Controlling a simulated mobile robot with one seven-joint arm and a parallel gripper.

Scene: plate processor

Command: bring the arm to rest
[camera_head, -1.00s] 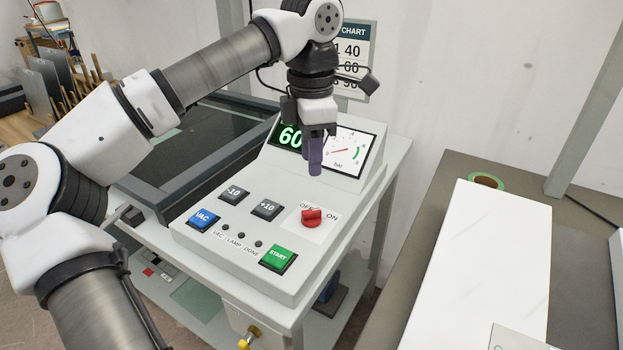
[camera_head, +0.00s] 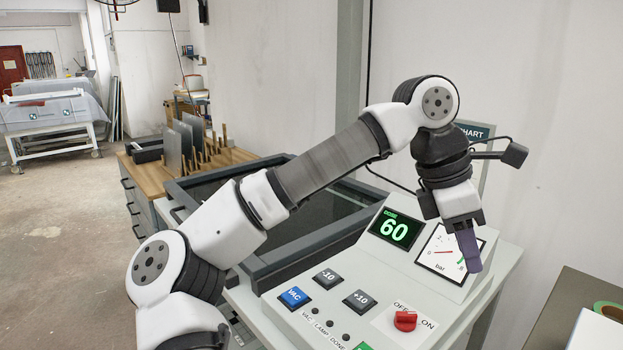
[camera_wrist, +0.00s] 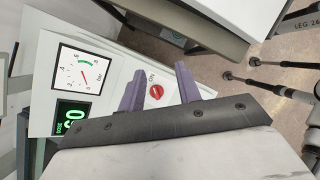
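My gripper (camera_head: 470,262) hangs in the air in front of the pressure gauge on the control panel (camera_head: 330,325), fingers pointing down. In the wrist view its two purple fingers (camera_wrist: 158,68) stand apart with nothing between them, so it is open and empty. My arm is bent, with its elbow raised over the panel and the dark-framed unit behind it. The red rotary switch (camera_head: 405,321) is below the gripper and apart from it; it also shows between the fingers in the wrist view (camera_wrist: 156,92).
The green display (camera_head: 395,229) reads 60, beside the gauge (camera_head: 448,254). The VAC button (camera_head: 294,297) and two grey buttons sit on the panel. A dark-framed unit (camera_head: 262,258) is behind it. A wooden plate rack (camera_head: 180,165) stands farther back. Open floor (camera_head: 70,240) lies left.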

